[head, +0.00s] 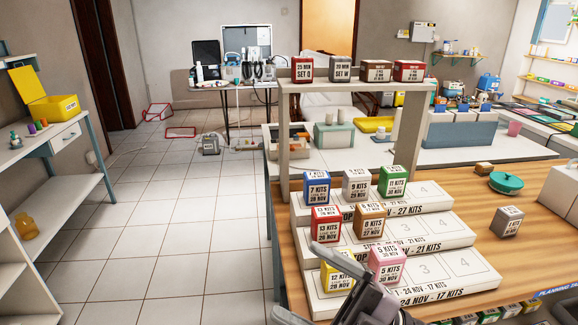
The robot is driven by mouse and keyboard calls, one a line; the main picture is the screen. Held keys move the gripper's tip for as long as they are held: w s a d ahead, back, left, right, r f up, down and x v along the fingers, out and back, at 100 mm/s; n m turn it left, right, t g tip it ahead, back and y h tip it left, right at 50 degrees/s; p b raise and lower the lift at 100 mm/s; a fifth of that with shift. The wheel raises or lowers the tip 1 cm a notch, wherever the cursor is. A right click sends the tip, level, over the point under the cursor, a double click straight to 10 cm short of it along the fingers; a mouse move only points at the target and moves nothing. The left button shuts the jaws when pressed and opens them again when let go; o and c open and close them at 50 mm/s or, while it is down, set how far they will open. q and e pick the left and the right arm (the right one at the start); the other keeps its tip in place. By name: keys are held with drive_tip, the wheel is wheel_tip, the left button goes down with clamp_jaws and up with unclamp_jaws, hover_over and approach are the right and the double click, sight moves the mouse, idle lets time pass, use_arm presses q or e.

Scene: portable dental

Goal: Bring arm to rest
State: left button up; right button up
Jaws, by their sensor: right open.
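My right gripper (294,279) comes in from the bottom of the head view. Its fingers are apart with nothing between them, in front of the stepped rack's lower left end. Part of its body is cut off by the bottom edge. The stepped white rack (425,227) holds labelled kit blocks: blue (317,188), grey (356,185) and green (393,182) on top, red (325,224) and brown (369,221) in the middle, yellow (342,272) and pink (386,265) at the bottom. The gripper overlaps the yellow block in view; contact cannot be told. My left gripper is not in view.
A loose grey block (507,222) and a teal lidded dish (506,183) are on the wooden counter (475,205) right of the rack. A raised shelf (345,87) behind bears several boxes. The tiled floor (170,220) at left is open, beside a side bench (50,142).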

drive_tip(key=w+d+f+m+t+h, duration=0.2)
drive_tip(key=d+f+m+t+h, duration=0.3)
drive_tip(key=f+m+h, duration=0.3)
drive_tip(key=w+d+f+m+t+h, duration=0.1)
drive_tip(key=d+f+m+t+h, duration=0.45)
drive_tip(key=m, duration=0.45)
drive_tip(key=s+d+f+m+g+h, duration=0.3)
drive_tip(key=s+f, duration=0.2)
drive_tip(key=f, duration=0.3)
drive_tip(key=s+d+f+m+g+h, duration=0.2)
drive_tip(key=s+f, duration=0.4)
drive_tip(key=f, duration=0.3)
drive_tip(key=shift+d+f+m+g+h, duration=0.35)
drive_tip(key=shift+d+g+h, duration=0.25)
drive_tip(key=shift+d, duration=0.25)
